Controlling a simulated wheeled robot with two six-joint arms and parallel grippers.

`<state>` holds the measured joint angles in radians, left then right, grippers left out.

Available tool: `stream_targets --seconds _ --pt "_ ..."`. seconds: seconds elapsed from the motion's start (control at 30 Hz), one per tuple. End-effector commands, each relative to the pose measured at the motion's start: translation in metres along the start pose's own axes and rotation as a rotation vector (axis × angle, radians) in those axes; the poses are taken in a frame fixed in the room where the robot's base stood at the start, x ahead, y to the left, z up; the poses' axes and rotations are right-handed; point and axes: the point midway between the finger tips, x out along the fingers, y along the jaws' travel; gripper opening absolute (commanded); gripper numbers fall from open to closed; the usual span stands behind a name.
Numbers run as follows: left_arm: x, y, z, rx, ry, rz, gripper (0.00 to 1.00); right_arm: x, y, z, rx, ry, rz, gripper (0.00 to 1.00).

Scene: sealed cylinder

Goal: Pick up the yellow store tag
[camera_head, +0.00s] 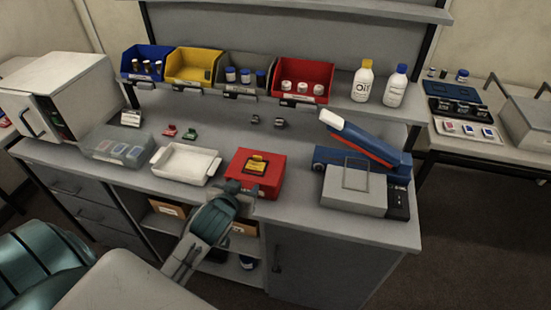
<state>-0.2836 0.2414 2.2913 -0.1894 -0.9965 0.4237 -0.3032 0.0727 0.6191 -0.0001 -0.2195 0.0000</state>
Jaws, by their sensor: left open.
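A small yellow tag (257,163) with dark markings lies on top of a red box (270,183) on the workbench. It is the only loose yellow tag-like thing that I can make out; its print is too small to read. My left gripper (239,187) is at the front left edge of the red box, just nearer to me than the tag. It is open and apart from the tag. The gripper hides part of the box's front left corner. My right gripper is not in view.
A white tray (186,177) stands left of the red box. A grey case (354,192) and a blue and orange device (363,150) stand on the right. Blue, yellow, grey and red bins (303,96) line the raised shelf behind. Some bench is clear behind the red box.

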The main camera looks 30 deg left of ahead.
Motion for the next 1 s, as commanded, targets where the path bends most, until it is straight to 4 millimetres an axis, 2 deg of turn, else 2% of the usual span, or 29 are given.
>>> stream_targets --seconds 0.03,0.1,0.2,0.4,0.67,0.83,1.0 --pt "0.004 0.000 -0.014 -0.012 0.044 0.002 0.51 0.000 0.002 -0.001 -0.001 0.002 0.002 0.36" --pt "0.008 -0.001 -0.026 -0.025 0.084 0.006 0.51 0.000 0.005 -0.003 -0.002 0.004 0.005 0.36" --pt "0.019 -0.001 -0.033 -0.034 0.102 0.007 0.51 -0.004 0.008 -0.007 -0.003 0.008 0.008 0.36" --pt "0.051 0.000 -0.036 -0.034 0.101 0.008 0.51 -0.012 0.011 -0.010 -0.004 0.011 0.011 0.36" --pt "0.070 -0.001 -0.039 -0.033 0.101 0.008 0.51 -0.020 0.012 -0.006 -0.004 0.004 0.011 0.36" --pt "0.092 -0.005 -0.045 -0.033 0.099 0.008 0.51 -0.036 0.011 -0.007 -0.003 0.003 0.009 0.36" --pt "0.111 -0.004 -0.044 -0.033 0.100 0.009 0.51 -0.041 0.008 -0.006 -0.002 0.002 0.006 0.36"
